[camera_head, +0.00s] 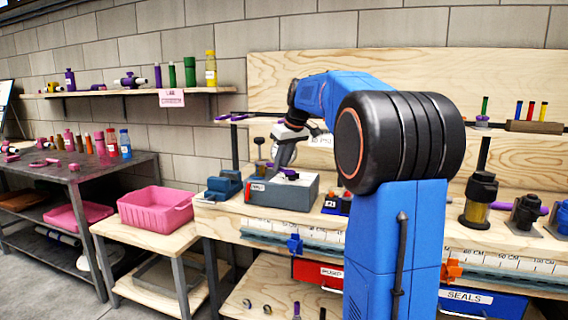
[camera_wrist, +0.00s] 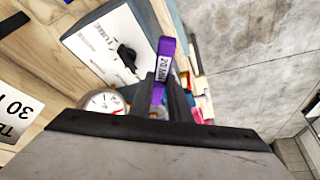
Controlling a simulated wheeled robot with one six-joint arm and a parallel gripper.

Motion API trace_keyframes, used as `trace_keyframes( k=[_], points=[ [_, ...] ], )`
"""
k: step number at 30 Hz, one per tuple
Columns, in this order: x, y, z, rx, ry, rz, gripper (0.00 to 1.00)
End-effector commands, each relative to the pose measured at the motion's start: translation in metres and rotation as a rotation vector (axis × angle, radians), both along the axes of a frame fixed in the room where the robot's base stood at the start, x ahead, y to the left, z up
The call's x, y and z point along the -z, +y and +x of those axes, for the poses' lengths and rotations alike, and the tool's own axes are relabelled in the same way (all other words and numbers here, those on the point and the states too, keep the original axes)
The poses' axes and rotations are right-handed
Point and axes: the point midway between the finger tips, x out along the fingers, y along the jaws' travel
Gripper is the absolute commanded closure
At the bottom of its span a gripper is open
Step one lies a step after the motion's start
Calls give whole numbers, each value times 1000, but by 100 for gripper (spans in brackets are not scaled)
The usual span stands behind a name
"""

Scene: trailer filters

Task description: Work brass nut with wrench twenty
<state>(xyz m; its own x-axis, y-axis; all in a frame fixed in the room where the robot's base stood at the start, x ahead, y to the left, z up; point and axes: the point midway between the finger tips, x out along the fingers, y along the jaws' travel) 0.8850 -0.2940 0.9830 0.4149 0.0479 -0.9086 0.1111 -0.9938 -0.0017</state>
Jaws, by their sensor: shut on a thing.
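My gripper (camera_head: 283,162) is shut on a purple wrench (camera_head: 290,173), just above a grey box (camera_head: 282,194) on the bench. In the wrist view the wrench (camera_wrist: 163,68) sticks out beyond the dark fingers, with a white label that seems to read 20 MM. The box top (camera_wrist: 104,45) shows there with a black fitting (camera_wrist: 127,54) to the left of the wrench, apart from it in the picture. I cannot make out a brass nut; the wrench's lower part is hidden by the fingers.
A round gauge (camera_wrist: 104,102) is beside the box. A blue vise-like block (camera_head: 223,186) stands left of the box, and dark-capped filter housings (camera_head: 478,200) stand at the right. A pink bin (camera_head: 155,208) is on a lower table at left. My arm hides the bench's middle.

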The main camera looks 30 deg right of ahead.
Motion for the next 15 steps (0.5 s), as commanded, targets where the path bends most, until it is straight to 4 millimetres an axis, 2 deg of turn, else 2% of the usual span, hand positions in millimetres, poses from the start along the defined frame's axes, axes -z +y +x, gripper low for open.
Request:
trace_keyframes(
  k=[15],
  points=[
    [0, 18, 3, 123, -7, 0, 100]
  ],
)
